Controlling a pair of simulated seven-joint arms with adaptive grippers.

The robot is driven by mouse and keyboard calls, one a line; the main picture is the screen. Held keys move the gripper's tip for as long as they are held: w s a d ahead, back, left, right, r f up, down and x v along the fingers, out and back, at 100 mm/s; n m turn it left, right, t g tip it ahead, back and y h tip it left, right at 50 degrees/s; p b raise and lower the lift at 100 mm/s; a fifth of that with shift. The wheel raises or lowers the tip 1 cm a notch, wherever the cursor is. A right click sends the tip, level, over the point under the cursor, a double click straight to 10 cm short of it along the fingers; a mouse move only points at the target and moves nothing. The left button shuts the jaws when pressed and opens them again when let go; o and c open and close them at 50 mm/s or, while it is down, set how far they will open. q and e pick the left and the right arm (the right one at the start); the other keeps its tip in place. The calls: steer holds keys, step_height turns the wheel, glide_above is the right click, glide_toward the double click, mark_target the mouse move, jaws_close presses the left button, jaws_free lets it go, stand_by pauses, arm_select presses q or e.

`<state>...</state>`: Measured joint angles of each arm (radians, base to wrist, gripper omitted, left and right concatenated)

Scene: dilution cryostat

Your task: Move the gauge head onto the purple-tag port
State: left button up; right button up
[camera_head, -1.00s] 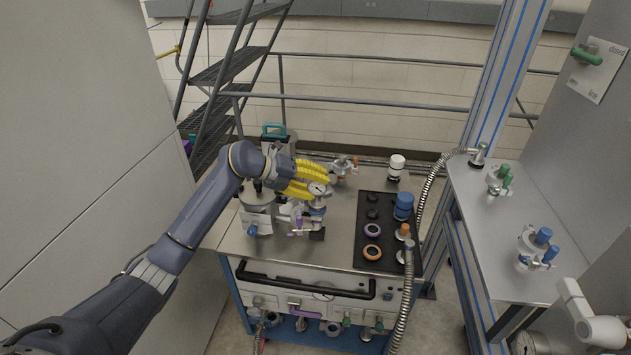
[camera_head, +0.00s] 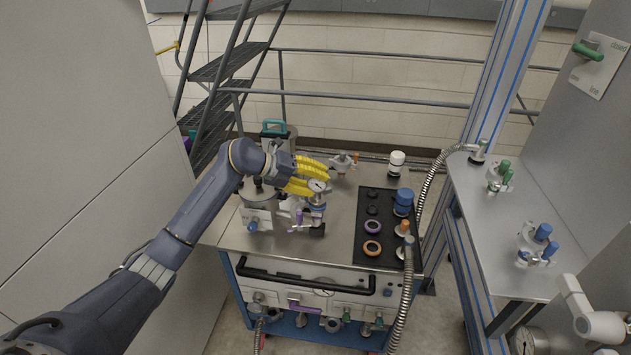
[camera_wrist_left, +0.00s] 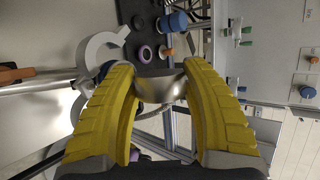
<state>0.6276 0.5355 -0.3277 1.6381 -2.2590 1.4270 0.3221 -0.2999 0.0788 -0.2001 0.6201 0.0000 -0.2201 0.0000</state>
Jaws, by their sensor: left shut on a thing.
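My left gripper (camera_head: 312,180), with yellow ribbed fingers, is shut on the gauge head (camera_head: 318,186), whose small pale round face shows at the fingertips. In the left wrist view, a silver rounded metal body (camera_wrist_left: 160,88) sits between the fingers (camera_wrist_left: 162,100). Below the gauge head in the head view are metal fittings with a blue part and a purple tag (camera_head: 299,216), above the cart top. The fingers and fittings overlap there, so I cannot tell whether the gauge head touches the port. My right gripper is not in view.
A side shelf (camera_head: 510,225) holds green and blue valves.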

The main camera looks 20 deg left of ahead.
arm_select(q)
steer(key=shift+f, duration=0.5)
stand_by(0.4)
steer(key=o, duration=1.5)
steer(key=shift+f, duration=0.1)
steer(key=v, duration=1.2)
steer(key=shift+r, duration=3.55)
